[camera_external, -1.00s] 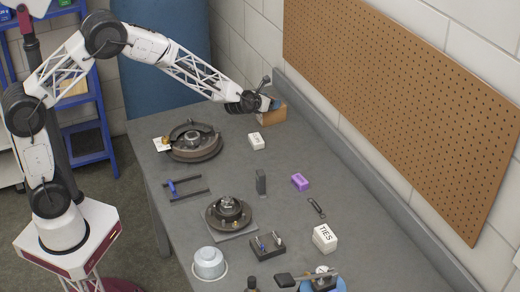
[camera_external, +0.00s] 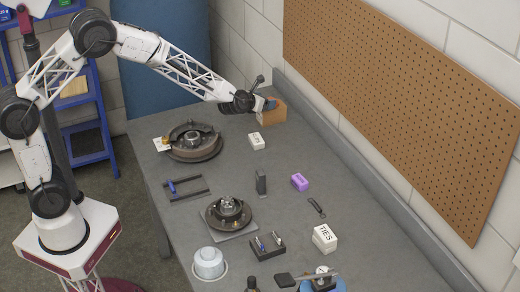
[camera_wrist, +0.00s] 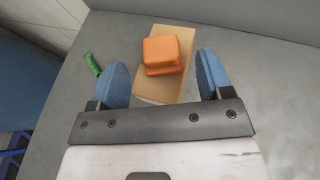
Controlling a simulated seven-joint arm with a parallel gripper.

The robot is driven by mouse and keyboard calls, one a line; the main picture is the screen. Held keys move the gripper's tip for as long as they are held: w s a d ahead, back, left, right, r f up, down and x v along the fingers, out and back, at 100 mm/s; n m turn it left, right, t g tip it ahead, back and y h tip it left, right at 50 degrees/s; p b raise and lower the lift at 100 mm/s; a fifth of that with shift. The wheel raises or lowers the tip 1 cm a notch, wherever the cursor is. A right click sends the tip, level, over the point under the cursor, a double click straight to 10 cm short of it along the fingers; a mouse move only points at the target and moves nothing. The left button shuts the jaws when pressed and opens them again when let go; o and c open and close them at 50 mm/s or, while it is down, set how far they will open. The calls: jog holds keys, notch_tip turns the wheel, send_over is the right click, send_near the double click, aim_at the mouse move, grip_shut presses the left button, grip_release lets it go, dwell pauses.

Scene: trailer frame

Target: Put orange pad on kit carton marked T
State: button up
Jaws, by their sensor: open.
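Orange pads (camera_wrist: 162,52), apparently two stacked, lie on a brown carton (camera_wrist: 180,88) in the wrist view. The brown carton also shows at the far end of the bench in the external view (camera_external: 271,114), where the pads are hidden or too small to tell. My gripper (camera_external: 267,104) is at this carton. In the wrist view its blue fingers (camera_wrist: 160,74) are open, one on each side of the carton, with the pads ahead between them. A small white box (camera_external: 257,141) stands nearer on the bench; its marking is too small to read. No T alone is readable.
A large drum part (camera_external: 193,143) is left of the carton. A green item (camera_wrist: 92,64) lies left of it. A pegboard wall (camera_external: 400,110) bounds the right.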

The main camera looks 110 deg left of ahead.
jog(key=v, duration=0.8)
jog(key=shift+d, duration=0.2)
jog(key=shift+r, duration=0.1)
jog(key=shift+d, duration=0.1)
dwell(0.8)
